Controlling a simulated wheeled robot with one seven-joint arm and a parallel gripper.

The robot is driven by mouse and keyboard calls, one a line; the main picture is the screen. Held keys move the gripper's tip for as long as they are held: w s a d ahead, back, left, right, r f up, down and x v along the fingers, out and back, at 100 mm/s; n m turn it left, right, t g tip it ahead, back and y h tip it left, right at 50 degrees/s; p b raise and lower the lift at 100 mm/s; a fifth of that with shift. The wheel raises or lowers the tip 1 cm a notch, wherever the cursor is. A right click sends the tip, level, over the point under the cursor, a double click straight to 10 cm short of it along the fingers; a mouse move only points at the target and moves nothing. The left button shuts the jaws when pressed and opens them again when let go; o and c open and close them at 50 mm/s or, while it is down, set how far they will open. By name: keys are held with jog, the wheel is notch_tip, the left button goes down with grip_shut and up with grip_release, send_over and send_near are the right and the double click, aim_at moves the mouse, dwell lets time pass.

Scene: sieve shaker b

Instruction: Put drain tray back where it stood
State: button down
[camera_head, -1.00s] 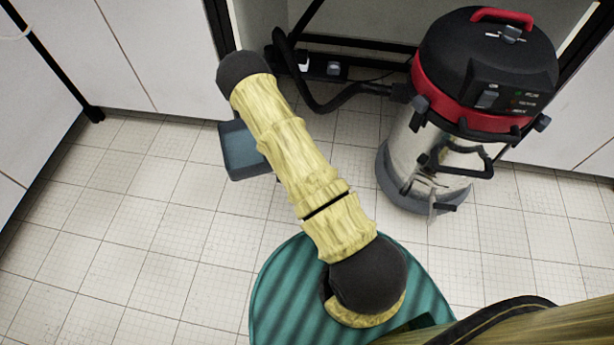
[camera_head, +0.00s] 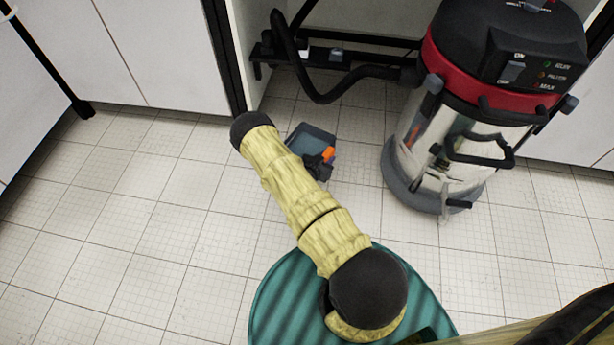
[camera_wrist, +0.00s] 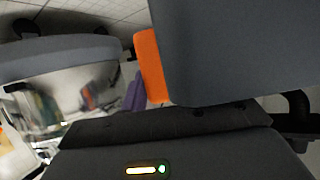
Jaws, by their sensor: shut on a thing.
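The drain tray (camera_head: 316,139) is a shallow blue-grey tray in the head view. It is beyond my forearm and left of the vacuum. My gripper (camera_head: 325,160), with an orange finger part, is shut on the tray's near right side. Part of the tray and gripper is hidden behind my arm. In the wrist view the tray (camera_wrist: 240,50) fills the upper right as a plain grey surface, and the orange finger (camera_wrist: 151,66) lies against its edge. I cannot tell whether the tray touches the floor.
A red and black vacuum with a steel drum (camera_head: 440,150) stands right of the tray. Its black hose (camera_head: 335,90) runs left to an open cabinet bay. A dark cabinet post (camera_head: 226,55) and white doors (camera_head: 165,50) stand behind. The tiled floor (camera_head: 130,230) at left is clear.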

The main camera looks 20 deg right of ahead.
jog(key=shift+d+f, duration=0.15)
jog(key=shift+f, duration=0.05)
notch_tip(320, 180, down, 6)
jog(key=b, duration=0.3)
jog(key=shift+f+b, duration=0.15)
jog(key=shift+b, duration=0.25)
jog(key=shift+f+b, duration=1.2)
jog(key=shift+f, duration=0.65)
jog(key=shift+f, duration=0.15)
jog(key=c, duration=1.1)
grip_release()
jog(key=shift+s, duration=0.1)
